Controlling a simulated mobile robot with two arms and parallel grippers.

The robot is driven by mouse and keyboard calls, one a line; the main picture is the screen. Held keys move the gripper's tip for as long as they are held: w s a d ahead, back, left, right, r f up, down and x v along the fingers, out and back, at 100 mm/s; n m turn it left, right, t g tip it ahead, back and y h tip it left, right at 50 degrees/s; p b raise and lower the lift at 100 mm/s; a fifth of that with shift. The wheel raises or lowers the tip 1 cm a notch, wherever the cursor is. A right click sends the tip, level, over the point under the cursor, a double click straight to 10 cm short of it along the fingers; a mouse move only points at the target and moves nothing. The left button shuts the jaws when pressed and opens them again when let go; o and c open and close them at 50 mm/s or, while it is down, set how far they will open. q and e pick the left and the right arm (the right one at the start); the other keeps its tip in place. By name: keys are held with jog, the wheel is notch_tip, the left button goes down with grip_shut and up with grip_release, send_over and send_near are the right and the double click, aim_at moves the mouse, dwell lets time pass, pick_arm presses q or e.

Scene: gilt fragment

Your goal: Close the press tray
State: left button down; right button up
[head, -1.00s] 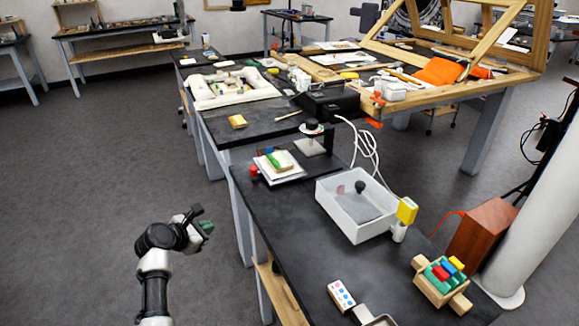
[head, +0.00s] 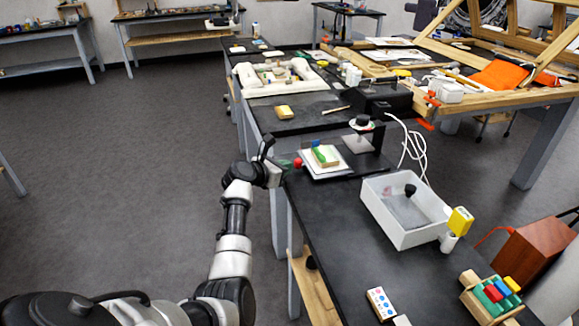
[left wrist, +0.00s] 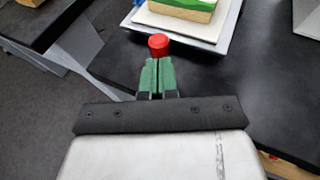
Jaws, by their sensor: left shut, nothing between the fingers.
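The press tray (head: 345,170) is a flat white plate lying on the black table, out to the left of the press (head: 364,126) and not under its round head. A red knob (head: 297,162) is at the tray's left end; it also shows in the left wrist view (left wrist: 158,42). A green-and-tan block (head: 324,156) sits on the tray. My left gripper (head: 284,164), with green fingertips, is shut and empty just outside the knob. In the left wrist view, its fingertips (left wrist: 158,66) are right by the knob; I cannot tell whether they touch. My right gripper is not in view.
A white open bin (head: 405,235) stands right of the tray, with a yellow-capped item (head: 459,222) at its corner. A yellow block (head: 284,112) lies on the table behind. The floor left of the table is clear.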

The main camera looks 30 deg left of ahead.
aim_at(326, 158)
pick_arm(q)
jog(key=shift+w+d, duration=0.15)
jog(key=shift+w, duration=0.75)
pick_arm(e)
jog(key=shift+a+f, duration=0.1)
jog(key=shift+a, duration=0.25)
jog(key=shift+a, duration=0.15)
pick_arm(q)
jog(key=shift+d, duration=0.1)
jog(key=shift+w+d, duration=0.25)
jog(key=shift+w, duration=0.05)
jog(key=w+d, duration=0.6)
jog(key=w, duration=0.1)
jog(key=shift+w+d+f, duration=0.1)
jog(key=shift+w, duration=0.05)
jog(key=shift+w+d, duration=0.25)
jog(key=shift+r, duration=0.25)
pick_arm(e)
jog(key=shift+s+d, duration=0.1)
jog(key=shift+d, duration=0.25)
